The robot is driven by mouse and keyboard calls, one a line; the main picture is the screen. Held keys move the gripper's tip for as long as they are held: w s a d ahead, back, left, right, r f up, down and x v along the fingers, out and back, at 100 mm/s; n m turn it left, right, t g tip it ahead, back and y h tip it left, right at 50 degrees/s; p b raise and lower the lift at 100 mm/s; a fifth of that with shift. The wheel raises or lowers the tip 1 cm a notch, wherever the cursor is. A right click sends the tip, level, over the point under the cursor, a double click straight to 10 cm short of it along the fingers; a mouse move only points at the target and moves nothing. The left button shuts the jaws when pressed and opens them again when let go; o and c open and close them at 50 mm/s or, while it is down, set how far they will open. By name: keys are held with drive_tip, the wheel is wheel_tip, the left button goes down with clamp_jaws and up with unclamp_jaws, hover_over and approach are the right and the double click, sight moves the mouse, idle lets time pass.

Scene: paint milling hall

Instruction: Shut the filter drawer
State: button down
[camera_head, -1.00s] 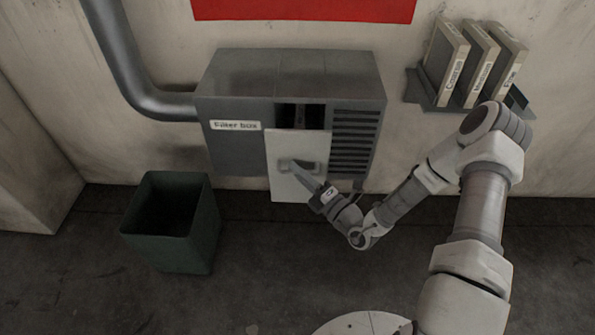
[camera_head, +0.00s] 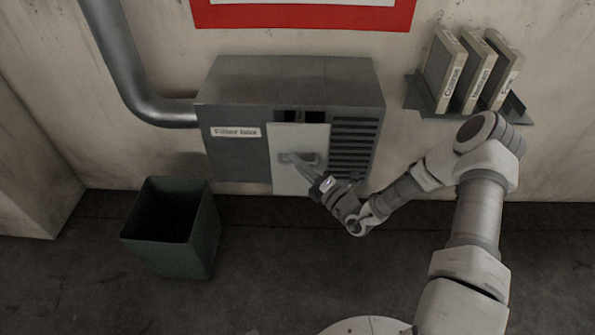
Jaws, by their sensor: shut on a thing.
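The filter box (camera_head: 230,158) is a grey cabinet on the wall with a label reading "Filter box". The filter drawer (camera_head: 296,180) has a pale front panel in the middle of the box. A narrow dark opening (camera_head: 300,116) shows above the panel's top edge, so the drawer stands a little out. My gripper (camera_head: 297,159) is shut on the drawer's handle (camera_head: 308,157), which is grey and partly hidden by the fingers.
A dark green bin (camera_head: 200,235) stands on the floor to the left, below the box. A shelf (camera_head: 425,100) with several labelled binders (camera_head: 470,70) is on the wall to the right. A grey pipe (camera_head: 120,65) runs into the box's left side.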

drive_tip(key=w, duration=0.6)
drive_tip(key=shift+w, duration=0.1)
drive_tip(key=shift+w+d, duration=0.15)
drive_tip(key=shift+w, duration=0.1)
drive_tip(key=c, duration=0.9)
unclamp_jaws()
drive_tip(key=p, duration=0.3)
approach(299, 148)
drive_tip(key=d+f, duration=0.1)
drive_tip(key=s+d+f, duration=0.1)
drive_tip(key=d, duration=0.1)
drive_tip(key=s+d+f, duration=0.1)
drive_tip(key=d, duration=0.1)
drive_tip(key=shift+s+f, duration=0.1)
drive_tip(key=shift+f, duration=0.15)
drive_tip(key=shift+r, duration=0.1)
